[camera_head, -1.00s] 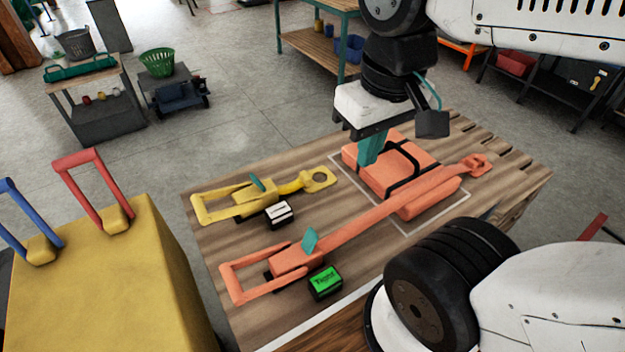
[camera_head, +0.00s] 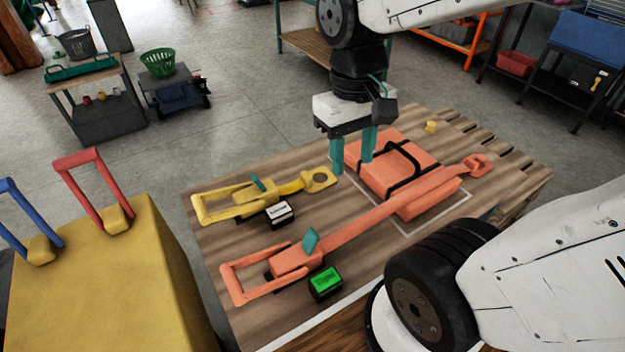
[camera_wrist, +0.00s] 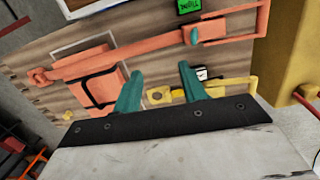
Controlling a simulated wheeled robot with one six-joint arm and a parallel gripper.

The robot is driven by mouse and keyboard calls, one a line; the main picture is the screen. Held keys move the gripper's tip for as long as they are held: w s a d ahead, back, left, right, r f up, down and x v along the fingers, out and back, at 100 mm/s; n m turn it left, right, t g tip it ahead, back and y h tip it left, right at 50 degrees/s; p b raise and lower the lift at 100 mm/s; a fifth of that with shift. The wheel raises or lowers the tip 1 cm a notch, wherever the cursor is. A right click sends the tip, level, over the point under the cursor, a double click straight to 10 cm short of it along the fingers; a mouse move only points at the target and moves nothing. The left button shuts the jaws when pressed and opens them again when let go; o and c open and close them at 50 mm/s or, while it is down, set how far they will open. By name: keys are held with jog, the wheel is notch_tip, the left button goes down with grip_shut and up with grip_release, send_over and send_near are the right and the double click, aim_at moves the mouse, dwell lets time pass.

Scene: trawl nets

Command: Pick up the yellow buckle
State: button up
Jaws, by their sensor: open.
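The yellow buckle (camera_head: 240,201) lies on the left part of the wooden table, with a frame-like loop at its left end, a teal tab on it and a holed plate at its right end. It also shows in the wrist view (camera_wrist: 238,84), partly hidden behind one finger. My gripper (camera_head: 353,160) is open and empty, fingers pointing down, above the table to the right of the buckle's holed end and by the orange pack. In the wrist view my two teal fingers (camera_wrist: 158,85) are spread apart.
A long orange buckle and strap (camera_head: 300,258) runs across the table to the orange pack (camera_head: 375,180) with black straps. A white-labelled block (camera_head: 279,215) and a green-topped block (camera_head: 325,283) sit near the buckles. A yellow case (camera_head: 100,270) stands at left.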

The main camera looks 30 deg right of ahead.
jog(key=w+d+f, duration=0.2)
jog(key=w+f, duration=1.2)
jog(key=t, duration=0.1)
send_over(306, 175)
jog(key=shift+d+f, duration=0.2)
jog(key=shift+f, duration=0.9)
jog(key=shift+w+f, duration=0.15)
jog(key=shift+n, duration=0.3)
jog(key=f, duration=0.7)
jog(key=shift+a+f, duration=0.2)
grip_shut()
